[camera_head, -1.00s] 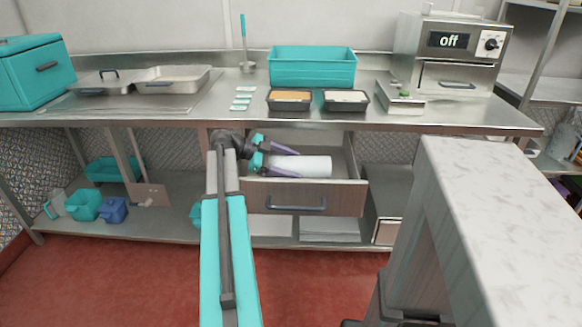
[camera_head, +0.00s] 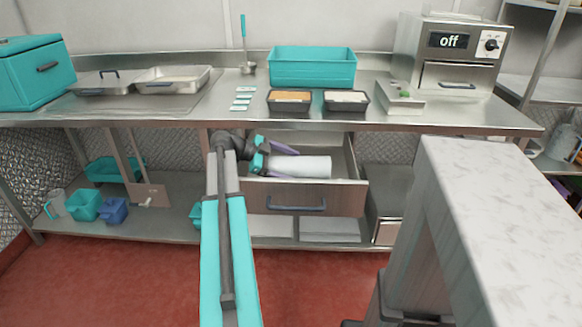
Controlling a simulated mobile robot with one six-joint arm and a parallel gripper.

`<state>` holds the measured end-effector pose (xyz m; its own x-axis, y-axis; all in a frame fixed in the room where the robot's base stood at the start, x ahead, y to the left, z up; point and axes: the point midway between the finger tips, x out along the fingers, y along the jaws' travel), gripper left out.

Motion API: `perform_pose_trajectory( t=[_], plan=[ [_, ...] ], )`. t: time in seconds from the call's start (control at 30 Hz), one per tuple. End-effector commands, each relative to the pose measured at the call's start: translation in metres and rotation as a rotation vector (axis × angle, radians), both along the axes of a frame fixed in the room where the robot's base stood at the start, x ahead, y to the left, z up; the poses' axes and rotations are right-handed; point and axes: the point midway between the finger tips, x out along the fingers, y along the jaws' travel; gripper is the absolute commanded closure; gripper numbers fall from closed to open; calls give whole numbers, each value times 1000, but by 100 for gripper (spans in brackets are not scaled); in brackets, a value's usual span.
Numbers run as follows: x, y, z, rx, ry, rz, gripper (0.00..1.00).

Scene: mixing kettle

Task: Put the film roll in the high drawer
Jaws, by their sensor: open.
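The film roll (camera_head: 306,166) is a white cylinder lying on its side in the open drawer (camera_head: 308,197) under the steel counter. The drawer is pulled out, with a dark handle on its front. My gripper (camera_head: 270,162) is at the roll's left end, inside the drawer opening, with its jaws open. Its purple fingers show only in part, and I cannot tell whether they touch the roll. The roll's left end is partly hidden by my gripper.
The counter (camera_head: 212,108) lies just above the drawer and my gripper. It bears a teal bin (camera_head: 313,67), two small food trays and an oven (camera_head: 452,55). A marble-topped table (camera_head: 495,225) stands at the front right. The red floor ahead is clear.

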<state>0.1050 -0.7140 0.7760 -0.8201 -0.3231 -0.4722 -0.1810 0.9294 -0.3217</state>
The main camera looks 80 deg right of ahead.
Motion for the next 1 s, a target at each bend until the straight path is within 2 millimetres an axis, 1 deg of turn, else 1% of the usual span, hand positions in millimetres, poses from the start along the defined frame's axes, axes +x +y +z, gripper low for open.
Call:
perform_pose_trajectory(
  t=[0.17,0.27,0.6,0.8,1.0],
  plan=[
    [10,3,6,-1,-1,2,14],
    [20,7,12,-1,-1,2,14],
    [64,24,38,-1,-1,2,14],
    [87,33,50,-1,0,2,14],
    [97,38,57,-1,0,0,14]
  ],
)
